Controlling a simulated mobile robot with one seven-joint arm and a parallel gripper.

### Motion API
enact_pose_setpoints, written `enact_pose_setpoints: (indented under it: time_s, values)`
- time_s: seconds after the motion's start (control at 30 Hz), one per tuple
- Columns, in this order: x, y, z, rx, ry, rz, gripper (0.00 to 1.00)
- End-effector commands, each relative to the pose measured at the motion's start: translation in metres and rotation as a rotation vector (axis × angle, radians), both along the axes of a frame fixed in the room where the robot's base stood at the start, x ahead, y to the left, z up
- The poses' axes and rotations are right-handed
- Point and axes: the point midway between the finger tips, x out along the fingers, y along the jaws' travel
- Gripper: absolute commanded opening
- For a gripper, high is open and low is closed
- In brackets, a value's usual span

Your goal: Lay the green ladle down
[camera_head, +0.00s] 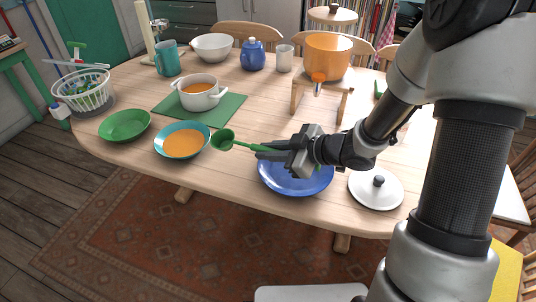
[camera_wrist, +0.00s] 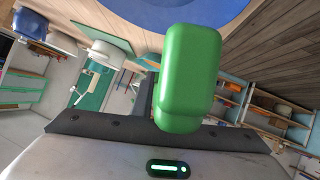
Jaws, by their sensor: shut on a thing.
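The green ladle (camera_head: 224,139) is in my gripper (camera_head: 268,152). My gripper is shut on its handle, and the bowl of the ladle sticks out to the left, by the right rim of the teal bowl of orange soup (camera_head: 184,141). I cannot tell whether the ladle touches that rim. The gripper is above the blue plate (camera_head: 296,182), near the table's front edge. In the wrist view the green handle (camera_wrist: 187,75) fills the middle, and part of the blue plate (camera_wrist: 190,12) shows at the top.
A white pot of soup (camera_head: 200,95) stands on a green mat (camera_head: 232,105). A green bowl (camera_head: 125,125) is at the left. A white lid (camera_head: 376,190) lies to the right of the plate. An orange pot (camera_head: 328,56) stands on a small wooden stand (camera_head: 337,88). Bare tabletop (camera_head: 265,107) shows mid-table.

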Motion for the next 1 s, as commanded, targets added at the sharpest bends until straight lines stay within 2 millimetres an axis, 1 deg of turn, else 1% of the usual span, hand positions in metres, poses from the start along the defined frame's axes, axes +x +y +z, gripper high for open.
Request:
enact_pose_setpoints:
  time_s: [0.33, 1.0]
  values:
    - [-0.001, -0.002, 0.002, -0.001, 0.000, 0.000, 0.00]
    - [-0.001, -0.001, -0.061, 0.000, -0.001, 0.000, 0.00]
